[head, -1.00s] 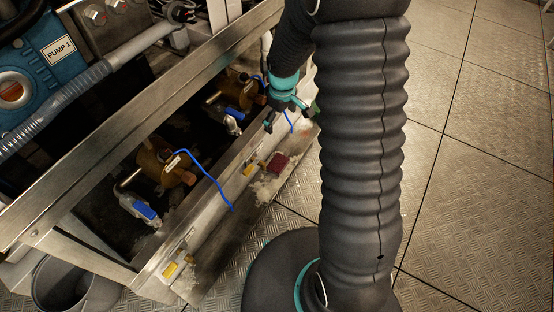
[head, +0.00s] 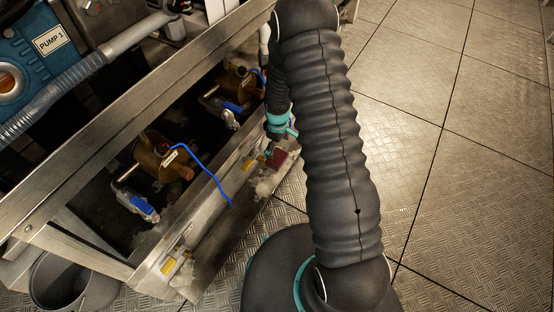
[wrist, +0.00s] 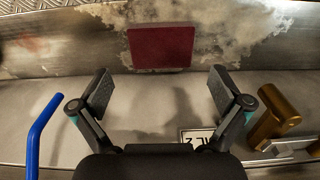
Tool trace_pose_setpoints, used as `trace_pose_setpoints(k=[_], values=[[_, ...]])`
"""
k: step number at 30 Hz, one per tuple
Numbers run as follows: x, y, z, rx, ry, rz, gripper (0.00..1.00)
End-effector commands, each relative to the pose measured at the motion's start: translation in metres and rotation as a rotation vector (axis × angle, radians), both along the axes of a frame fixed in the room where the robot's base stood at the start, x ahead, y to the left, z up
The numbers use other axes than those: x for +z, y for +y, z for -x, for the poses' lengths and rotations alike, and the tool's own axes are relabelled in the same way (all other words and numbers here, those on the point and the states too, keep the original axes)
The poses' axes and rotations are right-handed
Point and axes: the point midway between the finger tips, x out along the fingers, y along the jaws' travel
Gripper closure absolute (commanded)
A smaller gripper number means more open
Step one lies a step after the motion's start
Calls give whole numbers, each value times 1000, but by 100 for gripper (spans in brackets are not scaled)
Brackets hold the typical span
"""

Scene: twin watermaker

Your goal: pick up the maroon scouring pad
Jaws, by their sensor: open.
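The maroon scouring pad (wrist: 161,48) is a flat, dark red block near the top middle of the wrist view, lying on the stained metal ledge. In the head view the pad (head: 278,158) shows partly, just below my gripper (head: 278,140). My gripper (wrist: 160,92) is open, with its two fingers spread wide. In the wrist view the pad lies beyond the fingertips and between their lines, and nothing is held. I cannot tell the exact height of the fingers above the ledge.
A blue cable (wrist: 42,132) stands left of the fingers and a brass fitting (wrist: 277,115) lies to the right. Brass valves with blue handles (head: 143,207) sit inside the metal frame (head: 130,120). A grey bucket (head: 65,283) stands at lower left. The tiled floor (head: 460,150) at right is clear.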

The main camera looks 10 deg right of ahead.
Motion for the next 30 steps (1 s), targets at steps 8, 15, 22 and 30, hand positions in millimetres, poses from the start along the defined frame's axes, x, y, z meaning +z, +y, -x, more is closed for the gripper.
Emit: trace_pose_setpoints(k=[8, 15, 22, 30], values=[[-19, 1, 0, 0, 1, 0, 0], [-52, 3, 0, 0, 1, 0, 0], [-62, 3, 0, -1, -1, 1, 0], [-62, 3, 0, -1, 0, 0, 30]])
